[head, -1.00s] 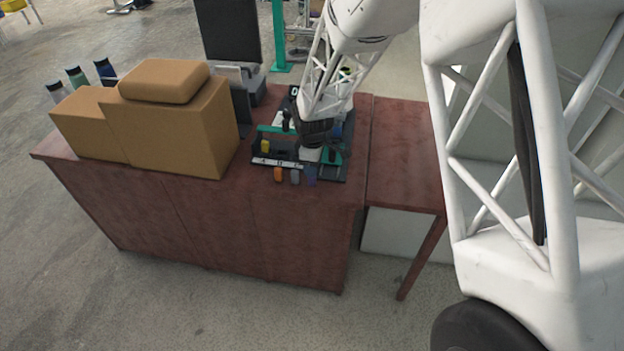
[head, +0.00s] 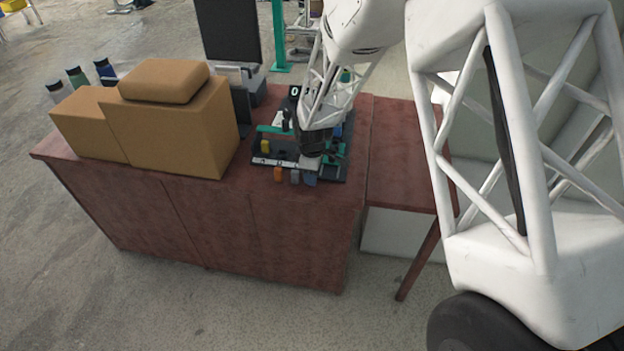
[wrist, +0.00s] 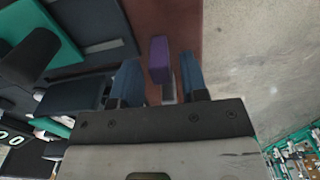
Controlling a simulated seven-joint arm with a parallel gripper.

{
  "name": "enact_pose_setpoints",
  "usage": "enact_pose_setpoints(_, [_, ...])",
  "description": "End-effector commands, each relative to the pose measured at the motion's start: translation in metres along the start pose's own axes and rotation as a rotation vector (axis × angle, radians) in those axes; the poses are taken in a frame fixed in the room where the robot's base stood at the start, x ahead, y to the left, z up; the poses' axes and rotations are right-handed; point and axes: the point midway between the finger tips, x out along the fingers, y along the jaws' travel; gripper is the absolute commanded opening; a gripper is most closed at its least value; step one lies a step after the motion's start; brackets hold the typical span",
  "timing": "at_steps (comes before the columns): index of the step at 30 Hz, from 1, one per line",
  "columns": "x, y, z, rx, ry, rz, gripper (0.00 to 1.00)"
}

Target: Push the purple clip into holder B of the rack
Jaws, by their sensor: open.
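In the wrist view the purple clip (wrist: 160,60) stands out in the strip between my two blue fingers. My gripper (wrist: 158,66) is open, with a finger on each side of the clip and visible gaps on both sides. In the head view my gripper (head: 309,172) is low at the front right of the dark rack (head: 262,163), and I cannot make out the purple clip there. My wrist hides part of the rack. No letter marking holder B is readable.
Tan boxes (head: 180,125) stand left on the reddish table (head: 215,200). A dark upright panel (head: 228,30) stands behind. A reddish side table (head: 405,160) to the right is bare.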

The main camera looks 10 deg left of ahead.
Motion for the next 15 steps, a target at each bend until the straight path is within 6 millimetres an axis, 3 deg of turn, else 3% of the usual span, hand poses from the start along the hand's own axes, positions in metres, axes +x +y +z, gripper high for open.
enact_pose_setpoints(3, [-0.0001,0.0,0.0,0.0,0.0,0.0,0.37])
enact_pose_setpoints(10, [-0.0002,0.0,0.0,0.0,0.0,0.0,0.02])
enact_pose_setpoints(15, [-0.001,0.0001,0.0,0.0,0.0,0.0,0.01])
